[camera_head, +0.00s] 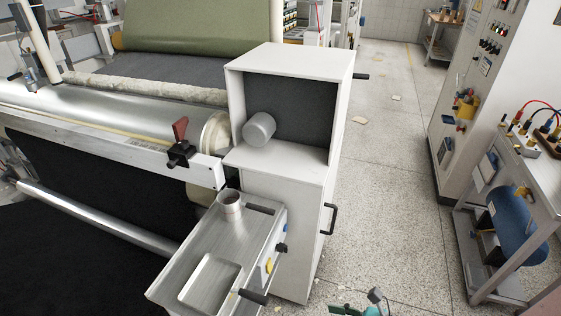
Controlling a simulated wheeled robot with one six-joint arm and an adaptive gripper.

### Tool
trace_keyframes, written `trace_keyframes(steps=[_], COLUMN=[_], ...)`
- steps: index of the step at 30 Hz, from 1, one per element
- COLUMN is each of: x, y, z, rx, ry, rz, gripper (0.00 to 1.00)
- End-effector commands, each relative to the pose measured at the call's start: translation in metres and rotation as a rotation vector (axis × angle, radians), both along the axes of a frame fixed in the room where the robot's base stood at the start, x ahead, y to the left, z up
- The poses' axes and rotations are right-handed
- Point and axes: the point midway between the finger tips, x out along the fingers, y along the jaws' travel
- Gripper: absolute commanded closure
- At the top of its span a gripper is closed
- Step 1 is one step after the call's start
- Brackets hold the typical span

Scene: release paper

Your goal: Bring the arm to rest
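My gripper cannot be made out in the head view. A small green and grey part (375,297) pokes in at the bottom edge, and I cannot tell what it is. A white cabinet (291,61) with an open upper box stands in the middle, and a short grey cylinder (259,129) sticks out in that opening. A long metal roller (110,112) runs from the left to the cabinet, with a red lever (180,128) on a black clamp near its right end.
A steel side table (180,287) with a tray recess and a metal cup (230,205) stands in front of the cabinet. A control cabinet (468,60) and a cart (549,190) with blue items line the right. The speckled floor (385,150) between is mostly open, with paper scraps.

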Motion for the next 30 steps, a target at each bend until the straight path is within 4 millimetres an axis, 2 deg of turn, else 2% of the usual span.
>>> trace_keyframes(steps=[4,9,15,19,23,26,30], x=[-0.023,-0.056,-0.105,-0.139,-0.173,-0.198,-0.231], y=[0.012,0.013,0.001,-0.011,-0.026,-0.036,-0.048], z=[-0.037,-0.071,-0.094,-0.095,-0.085,-0.070,-0.040], rx=[-0.147,-0.398,-0.749,-0.994,-1.245,-1.437,-1.704], ry=[-0.134,-0.319,-0.531,-0.669,-0.807,-0.915,-1.069], rz=[-0.053,-0.079,-0.030,0.049,0.162,0.273,0.457], gripper=[0.55,0.55,0.55,0.55,0.55,0.55,0.55])
